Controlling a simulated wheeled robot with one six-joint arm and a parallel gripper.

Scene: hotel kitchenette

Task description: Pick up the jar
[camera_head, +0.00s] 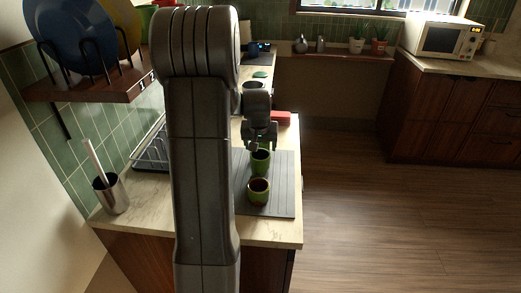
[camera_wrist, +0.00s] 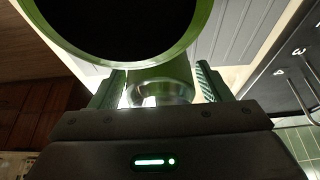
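A green rim with a dark inside (camera_wrist: 125,28) fills the top of the wrist view.
A metal utensil holder (camera_head: 113,196) and a dish rack (camera_head: 151,150) are at the left. A red thing (camera_head: 282,118) lies behind the mat. Open floor lies to the right.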

